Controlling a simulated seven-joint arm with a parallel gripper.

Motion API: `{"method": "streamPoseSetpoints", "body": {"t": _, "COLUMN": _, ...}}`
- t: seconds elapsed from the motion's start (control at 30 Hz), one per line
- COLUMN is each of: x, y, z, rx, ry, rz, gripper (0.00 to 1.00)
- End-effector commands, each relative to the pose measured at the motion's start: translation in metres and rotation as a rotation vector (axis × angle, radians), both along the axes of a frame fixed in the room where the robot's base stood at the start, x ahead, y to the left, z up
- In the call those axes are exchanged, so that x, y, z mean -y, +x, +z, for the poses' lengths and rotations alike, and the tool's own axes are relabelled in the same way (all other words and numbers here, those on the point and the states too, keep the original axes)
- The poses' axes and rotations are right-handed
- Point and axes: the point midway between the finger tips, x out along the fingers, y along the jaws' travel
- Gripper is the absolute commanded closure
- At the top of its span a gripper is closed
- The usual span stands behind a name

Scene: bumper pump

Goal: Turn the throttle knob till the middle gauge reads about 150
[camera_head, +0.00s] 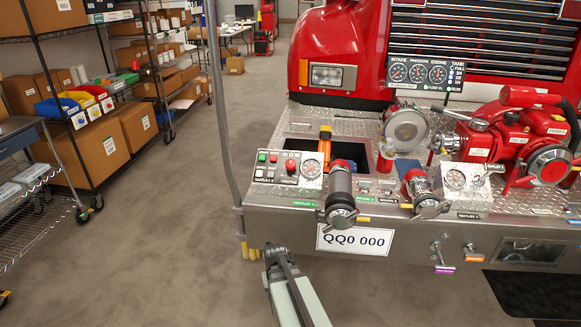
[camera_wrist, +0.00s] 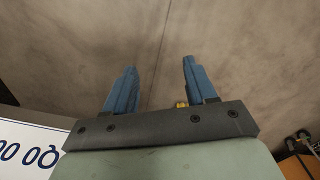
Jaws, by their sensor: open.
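The gauge board (camera_head: 424,74) stands upright on the red truck's bumper, with three round dials in a row. The middle gauge (camera_head: 417,73) is too small to read. A small panel (camera_head: 273,178) on the bumper's left carries a red knob (camera_head: 291,168), buttons and a dial; its lettering is too small to confirm which knob is the throttle. My gripper (camera_head: 275,252) is low in front of the bumper's left corner, below and apart from this panel. In the wrist view my gripper (camera_wrist: 158,78) has its two blue fingers apart, with only floor between them.
The white number plate (camera_head: 353,240) is right of my gripper and shows at the wrist view's lower left. A capped outlet pipe (camera_head: 340,195) juts forward beside the panel. A grey vertical pole (camera_head: 219,120) stands at the bumper's left edge. Open floor (camera_head: 150,240) lies left.

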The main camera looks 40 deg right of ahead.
Motion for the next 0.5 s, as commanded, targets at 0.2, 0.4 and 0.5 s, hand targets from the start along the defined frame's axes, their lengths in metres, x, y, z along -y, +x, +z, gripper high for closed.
{"method": "streamPoseSetpoints", "body": {"t": 0.2, "x": 0.057, "y": 0.044, "z": 0.061, "rx": 0.143, "ry": -0.094, "rz": -0.044, "gripper": 0.44}}
{"method": "streamPoseSetpoints", "body": {"t": 0.4, "x": 0.107, "y": 0.079, "z": 0.124, "rx": 0.284, "ry": -0.198, "rz": -0.076, "gripper": 0.44}}
{"method": "streamPoseSetpoints", "body": {"t": 0.5, "x": 0.128, "y": 0.095, "z": 0.155, "rx": 0.356, "ry": -0.254, "rz": -0.086, "gripper": 0.44}}
